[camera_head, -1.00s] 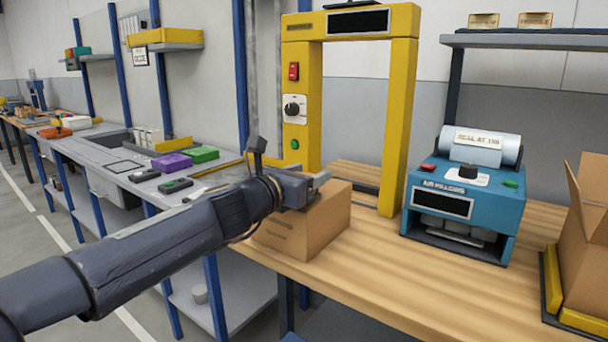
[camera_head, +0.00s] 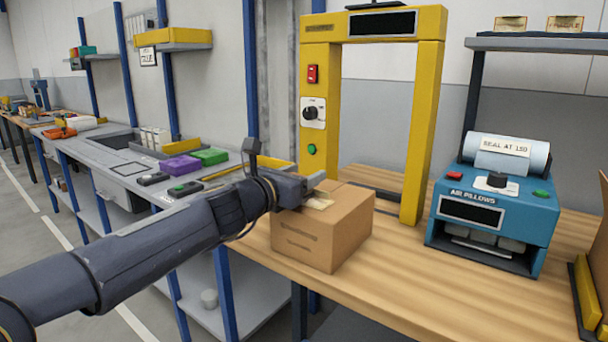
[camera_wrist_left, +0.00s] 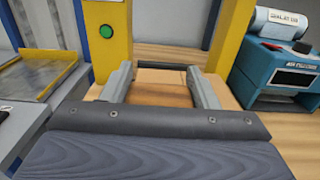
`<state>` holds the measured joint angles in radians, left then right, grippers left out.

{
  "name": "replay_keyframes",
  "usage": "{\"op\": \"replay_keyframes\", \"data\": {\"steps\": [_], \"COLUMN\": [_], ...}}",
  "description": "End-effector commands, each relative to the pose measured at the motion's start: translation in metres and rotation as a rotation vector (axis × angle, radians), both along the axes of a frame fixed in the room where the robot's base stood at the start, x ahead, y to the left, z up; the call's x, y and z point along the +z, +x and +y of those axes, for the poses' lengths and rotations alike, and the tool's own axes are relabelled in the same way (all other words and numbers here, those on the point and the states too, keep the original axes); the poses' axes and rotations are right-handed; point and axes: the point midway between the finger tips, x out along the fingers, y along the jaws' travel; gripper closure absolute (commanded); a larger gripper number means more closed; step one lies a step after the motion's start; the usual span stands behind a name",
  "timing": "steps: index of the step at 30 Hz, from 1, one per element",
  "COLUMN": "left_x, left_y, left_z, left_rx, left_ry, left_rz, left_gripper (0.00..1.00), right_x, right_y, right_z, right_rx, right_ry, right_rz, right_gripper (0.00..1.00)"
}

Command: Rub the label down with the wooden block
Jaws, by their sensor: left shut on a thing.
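A closed brown cardboard box (camera_head: 318,240) stands on the wooden bench. A small pale label (camera_head: 319,203) shows on its top near the left edge, partly covered by my gripper. My left gripper (camera_head: 308,188) is over the box's top left edge. In the left wrist view its two fingers (camera_wrist_left: 160,92) stand apart with a tan, wood-coloured piece (camera_wrist_left: 160,76) between them, probably the wooden block. I cannot tell its edges from the box top behind it, or whether it touches the label. The block is not clear in the head view. My right gripper is not in view.
A yellow frame (camera_head: 424,135) with a knob and buttons stands behind the box. A blue air-pillow machine (camera_head: 495,212) stands to the right. The wooden bench (camera_head: 400,270) is clear in front. A grey side table with purple and green containers (camera_head: 210,157) is at left.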

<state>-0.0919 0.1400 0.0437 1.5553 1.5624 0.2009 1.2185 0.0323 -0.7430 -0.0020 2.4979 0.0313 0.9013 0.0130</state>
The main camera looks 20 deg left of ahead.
Motion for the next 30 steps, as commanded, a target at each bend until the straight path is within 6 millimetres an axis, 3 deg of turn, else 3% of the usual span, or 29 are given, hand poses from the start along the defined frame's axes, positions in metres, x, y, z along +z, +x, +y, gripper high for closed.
{"op": "replay_keyframes", "data": {"steps": [2, 19, 30], "left_x": [0.024, 0.07, 0.077], "left_y": [0.0, 0.005, 0.006], "left_z": [0.001, 0.004, 0.005], "left_rx": [0.005, 0.002, 0.0], "left_ry": [0.003, -0.001, -0.001], "left_rz": [-0.007, -0.002, -0.002], "left_gripper": [0.69, 0.69, 0.69], "right_x": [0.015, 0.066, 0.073], "right_y": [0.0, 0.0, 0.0], "right_z": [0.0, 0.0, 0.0], "right_rx": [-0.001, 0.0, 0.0], "right_ry": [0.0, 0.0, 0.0], "right_rz": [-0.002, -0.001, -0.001], "right_gripper": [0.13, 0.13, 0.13]}}
